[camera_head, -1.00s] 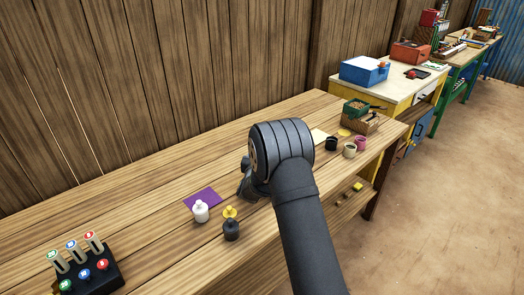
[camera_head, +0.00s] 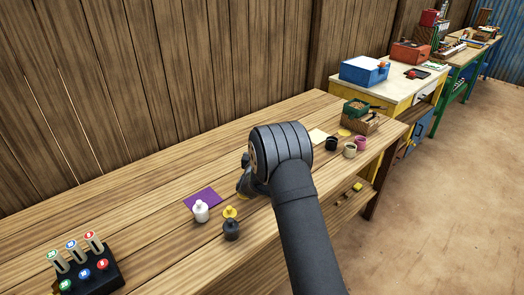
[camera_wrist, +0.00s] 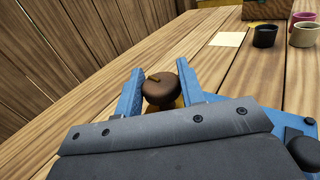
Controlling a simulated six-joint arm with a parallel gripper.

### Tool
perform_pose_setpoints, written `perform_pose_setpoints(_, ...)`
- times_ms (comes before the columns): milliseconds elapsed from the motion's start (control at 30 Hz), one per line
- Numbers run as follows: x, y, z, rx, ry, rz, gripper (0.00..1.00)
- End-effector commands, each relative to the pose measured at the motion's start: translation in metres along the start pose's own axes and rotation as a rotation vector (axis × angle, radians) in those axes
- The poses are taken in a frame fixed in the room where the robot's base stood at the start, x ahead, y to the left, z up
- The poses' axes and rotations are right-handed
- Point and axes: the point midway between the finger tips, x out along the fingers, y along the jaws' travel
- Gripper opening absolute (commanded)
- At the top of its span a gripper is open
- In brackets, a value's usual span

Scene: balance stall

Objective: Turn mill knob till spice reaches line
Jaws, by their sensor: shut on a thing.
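The mill's brown round knob (camera_wrist: 160,94) shows in the wrist view, with a small pale mark on its top. A bit of yellow-orange shows just below it. My gripper (camera_wrist: 160,72) has its two blue fingers on either side of the knob and is shut on it. In the head view my gripper (camera_head: 244,178) is over the table, mostly hidden behind my dark wrist, which also hides the mill. The spice and the line are not visible in either view.
On the wooden table (camera_head: 150,185), a white bottle (camera_head: 201,212) by a purple sheet (camera_head: 203,197), a dark bottle (camera_head: 231,230) and a yellow piece (camera_head: 230,212) stand left of my arm. A black button stand (camera_head: 92,275) is at front left. Several cups (camera_head: 350,150) stand right.

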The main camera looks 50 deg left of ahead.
Motion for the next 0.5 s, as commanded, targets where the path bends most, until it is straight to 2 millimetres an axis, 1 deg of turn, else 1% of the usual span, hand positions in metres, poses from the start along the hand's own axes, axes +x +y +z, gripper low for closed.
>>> perform_pose_setpoints(500, 0.0015, 0.0006, 0.0015, 0.002, -0.006, -0.310, 0.13)
